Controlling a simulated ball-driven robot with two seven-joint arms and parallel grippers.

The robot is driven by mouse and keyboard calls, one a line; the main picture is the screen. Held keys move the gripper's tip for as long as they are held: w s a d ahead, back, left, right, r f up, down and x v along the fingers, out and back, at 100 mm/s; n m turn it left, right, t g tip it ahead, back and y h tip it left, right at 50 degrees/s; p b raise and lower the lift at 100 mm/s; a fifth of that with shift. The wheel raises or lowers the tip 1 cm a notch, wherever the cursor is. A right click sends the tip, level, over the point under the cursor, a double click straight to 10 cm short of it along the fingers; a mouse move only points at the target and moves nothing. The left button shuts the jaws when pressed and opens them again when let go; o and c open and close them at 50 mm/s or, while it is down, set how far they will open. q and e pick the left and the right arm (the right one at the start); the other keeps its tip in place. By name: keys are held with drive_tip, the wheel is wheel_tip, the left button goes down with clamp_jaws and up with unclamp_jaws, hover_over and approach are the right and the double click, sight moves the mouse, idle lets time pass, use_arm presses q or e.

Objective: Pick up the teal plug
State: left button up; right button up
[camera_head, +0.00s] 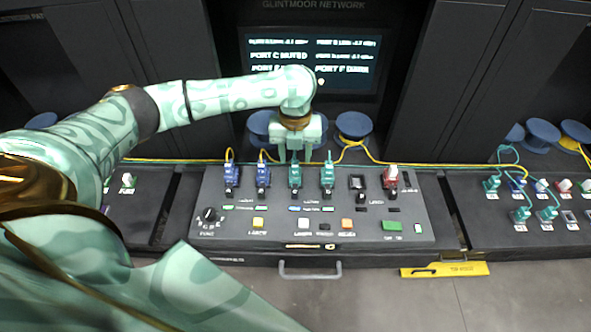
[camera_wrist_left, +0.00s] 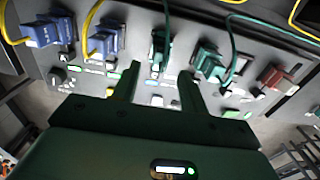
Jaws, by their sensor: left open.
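Two teal plugs stand side by side in the middle of the sloped console. The left teal plug (camera_head: 295,176) is just below my left gripper (camera_head: 295,156), whose two fingers point down, apart, behind its upper end. The right teal plug (camera_head: 327,175) is just right of the fingers. In the left wrist view, my left gripper (camera_wrist_left: 160,82) is open with nothing seen between its fingers. One teal plug (camera_wrist_left: 159,47) lies ahead of the gap, and the other teal plug (camera_wrist_left: 208,63) lies beyond the right finger. I cannot tell whether a finger touches either plug. My right gripper is out of view.
Blue plugs (camera_head: 231,177) with yellow cables stand left of the teal plugs, and a red plug (camera_head: 390,178) stands right. Cable spools (camera_head: 354,125) sit behind the console (camera_head: 275,239). A neighbouring panel (camera_head: 470,215) at right holds more plugs, some teal.

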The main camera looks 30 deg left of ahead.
sight(295, 164)
use_arm(q)
drive_tip(key=f, duration=0.2)
drive_tip(key=f+b, duration=0.1)
drive_tip(key=f, duration=0.1)
drive_tip(key=shift+w+a+f, duration=0.1)
drive_tip(key=shift+w+f, duration=0.1)
drive_tip(key=shift+f, duration=0.2)
drive_tip(key=shift+r, duration=0.1)
drive_tip(key=c, duration=0.9)
drive_tip(key=shift+r, duration=0.1)
drive_tip(key=shift+c, duration=0.2)
